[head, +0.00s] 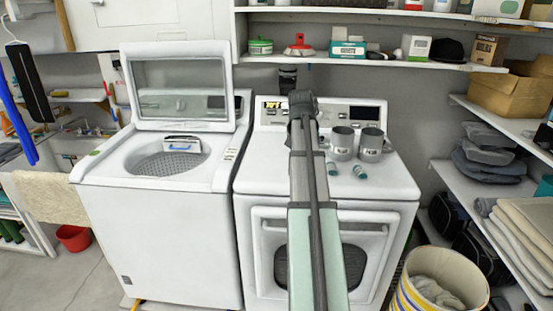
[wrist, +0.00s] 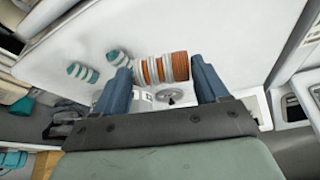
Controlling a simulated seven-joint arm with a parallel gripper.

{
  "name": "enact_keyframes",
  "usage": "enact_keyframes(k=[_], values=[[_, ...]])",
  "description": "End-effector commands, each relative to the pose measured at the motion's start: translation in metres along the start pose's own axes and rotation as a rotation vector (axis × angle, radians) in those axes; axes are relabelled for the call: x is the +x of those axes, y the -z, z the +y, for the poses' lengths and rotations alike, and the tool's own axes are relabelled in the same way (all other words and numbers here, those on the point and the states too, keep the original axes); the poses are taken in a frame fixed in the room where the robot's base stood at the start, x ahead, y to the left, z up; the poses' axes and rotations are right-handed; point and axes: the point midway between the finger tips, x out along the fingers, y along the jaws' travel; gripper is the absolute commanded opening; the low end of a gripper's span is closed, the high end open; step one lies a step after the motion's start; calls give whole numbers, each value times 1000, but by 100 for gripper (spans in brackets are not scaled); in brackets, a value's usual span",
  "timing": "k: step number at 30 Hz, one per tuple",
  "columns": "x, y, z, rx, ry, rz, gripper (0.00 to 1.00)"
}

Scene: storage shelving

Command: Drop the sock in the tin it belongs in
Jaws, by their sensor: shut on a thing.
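My gripper (wrist: 164,70) is shut on a rolled sock (wrist: 160,69) with orange and pale grey bands; the sock lies crosswise between the two blue fingers. In the head view my arm hides the held sock. Two grey metal tins stand side by side on the dryer top, a left tin (head: 342,143) and a right tin (head: 371,145). Each has a pale label too small to read. My arm's end is just left of the tins. Two teal-and-grey rolled socks lie in front of them, a left one (head: 332,169) and a right one (head: 359,171).
The white dryer (head: 390,190) has a raised control panel at its back. The washer (head: 150,240) on the left has its lid up. A shelf (head: 390,63) with boxes runs above, and side shelves (head: 470,180) stand at right. A striped basket (head: 415,300) is at the front right.

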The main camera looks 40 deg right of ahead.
Motion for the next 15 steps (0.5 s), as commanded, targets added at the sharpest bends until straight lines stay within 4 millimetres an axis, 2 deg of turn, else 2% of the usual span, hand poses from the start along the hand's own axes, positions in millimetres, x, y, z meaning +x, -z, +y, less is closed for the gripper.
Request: enact_keyframes(k=[1, 9, 15], values=[[2, 19, 15, 25, -10, 0, 44], [8, 91, 93, 110, -44, 0, 44], [9, 143, 137, 101, -41, 0, 44]])
